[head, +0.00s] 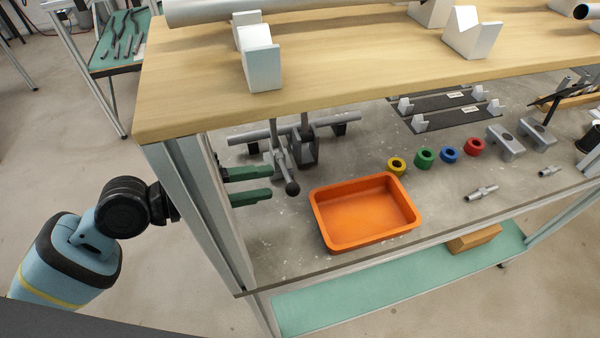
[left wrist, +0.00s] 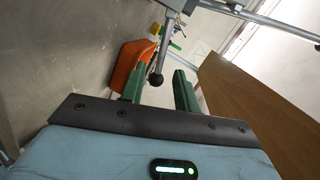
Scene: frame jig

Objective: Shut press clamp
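The press clamp (head: 305,150) is a grey metal fixture on the grey worktop, under the wooden shelf, beside a grey tube (head: 252,135). Its lever ends in a black ball knob (head: 292,188) that points toward the front. My left gripper (head: 272,184) has two green fingers, spread apart and empty, just left of the knob. In the left wrist view the knob (left wrist: 155,80) appears between the two green fingertips (left wrist: 157,78); whether it is in the gap or beyond it is hard to tell. Whether the clamp's jaw presses on the tube is unclear. My right gripper is not in view.
An orange tray (head: 375,237) sits right of the knob; it is empty. Yellow (head: 397,160), green, blue and red rings lie behind it. The wooden shelf (head: 190,85) overhangs the clamp, and a metal post (head: 205,210) stands close to my left wrist.

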